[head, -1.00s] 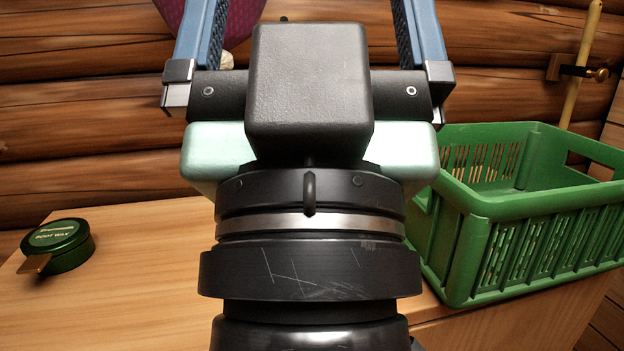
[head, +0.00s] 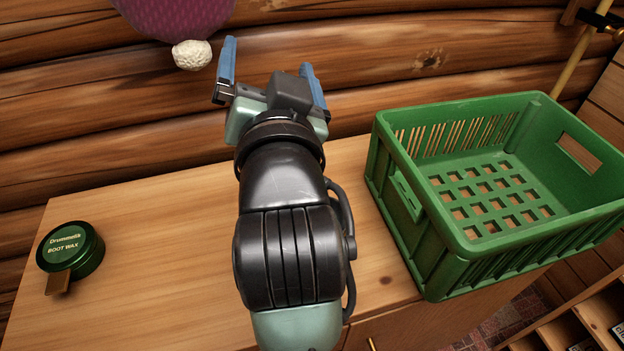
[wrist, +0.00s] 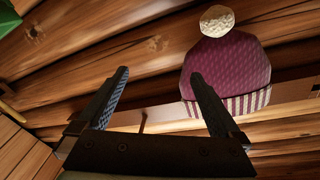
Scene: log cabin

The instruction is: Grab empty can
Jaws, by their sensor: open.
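The only can-like thing in view is a flat round green tin (head: 70,249) labelled boot wax, on the left of the wooden cabinet top (head: 160,285) in the head view. A small brown tab sticks out at its front. I cannot tell whether it is empty. My gripper (head: 267,62) is open and empty, up near the log wall, to the right of the tin and well apart from it. The tin does not show there.
A green plastic crate (head: 405,205) stands on the right of the top, its visible floor empty. A purple knit hat (wrist: 228,68) with a pale pompom is by the wall. Shelves (head: 575,330) are at lower right. The top between tin and arm is clear.

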